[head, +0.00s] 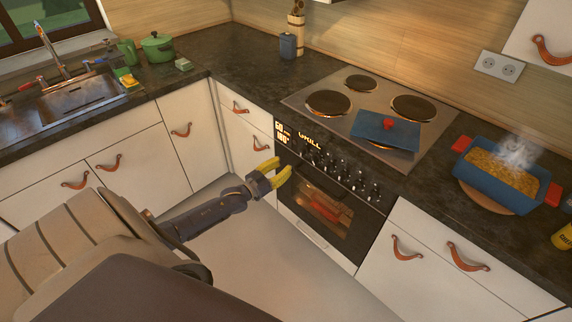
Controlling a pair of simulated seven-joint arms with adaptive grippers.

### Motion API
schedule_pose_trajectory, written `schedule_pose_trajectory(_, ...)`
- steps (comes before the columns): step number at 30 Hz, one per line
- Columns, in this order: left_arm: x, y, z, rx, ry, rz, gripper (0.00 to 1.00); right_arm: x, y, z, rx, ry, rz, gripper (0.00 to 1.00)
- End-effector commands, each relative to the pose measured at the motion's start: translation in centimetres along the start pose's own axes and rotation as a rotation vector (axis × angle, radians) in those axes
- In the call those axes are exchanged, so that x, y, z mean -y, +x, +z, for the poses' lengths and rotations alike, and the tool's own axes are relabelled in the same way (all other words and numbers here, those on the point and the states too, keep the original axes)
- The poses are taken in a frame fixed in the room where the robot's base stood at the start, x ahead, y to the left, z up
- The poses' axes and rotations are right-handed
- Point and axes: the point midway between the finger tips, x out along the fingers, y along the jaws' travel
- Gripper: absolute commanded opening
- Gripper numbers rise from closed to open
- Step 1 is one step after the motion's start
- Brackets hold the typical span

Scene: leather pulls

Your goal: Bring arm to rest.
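My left arm comes in from the lower left. Its gripper (284,167) has yellow fingers, which look parted with nothing between them. It hangs in the air in front of the oven (325,205), near the oven's upper left side in the picture. I cannot tell whether it touches the oven front. The oven door looks shut, with a lit inside and a reddish shape behind the glass. My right gripper is not in view.
A blue dish (495,180) of steaming food sits on a round board on the right counter. A blue lid (387,131) with a red knob lies on the hob (318,83). Drawers with leather pulls (407,248) flank the oven. The floor (250,255) is clear.

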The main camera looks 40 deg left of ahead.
Motion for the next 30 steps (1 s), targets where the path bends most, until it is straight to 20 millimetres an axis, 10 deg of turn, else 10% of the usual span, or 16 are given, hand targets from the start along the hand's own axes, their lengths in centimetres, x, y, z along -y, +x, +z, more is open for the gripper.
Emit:
schedule_pose_trajectory(20, 0.1, -0.3, 0.4, 0.02, 0.028, -0.003, 0.34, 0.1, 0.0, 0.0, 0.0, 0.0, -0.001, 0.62)
schedule_pose_trajectory(25, 2.3, -1.8, 6.1, 0.183, 0.154, -0.046, 0.34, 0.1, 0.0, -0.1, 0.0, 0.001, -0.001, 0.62)
schedule_pose_trajectory(30, 2.7, -6.2, 15.9, 0.414, 0.237, -0.09, 0.34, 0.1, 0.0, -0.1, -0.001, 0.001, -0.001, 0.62)
